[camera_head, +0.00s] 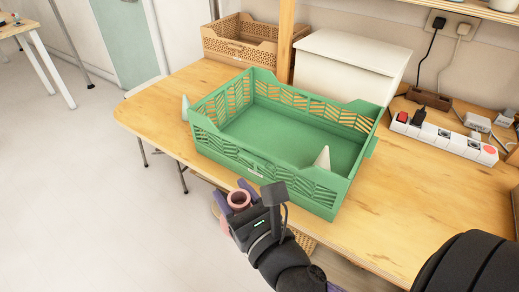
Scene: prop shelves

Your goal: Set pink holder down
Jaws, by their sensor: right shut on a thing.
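The pink holder (239,199) is a small round ring-shaped piece with an open top, low in the middle of the head view. My right gripper (236,208) is shut on it, in front of the near wall of the green crate. The holder is outside the crate, near the table's front edge; I cannot tell its exact height. Part of the holder is hidden by the gripper. My left gripper is not in view.
The green crate (262,172) stands on the wooden table (400,205). A pale cone (322,158) shows at its near right, another (185,108) at its left. Table right of the crate is clear.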

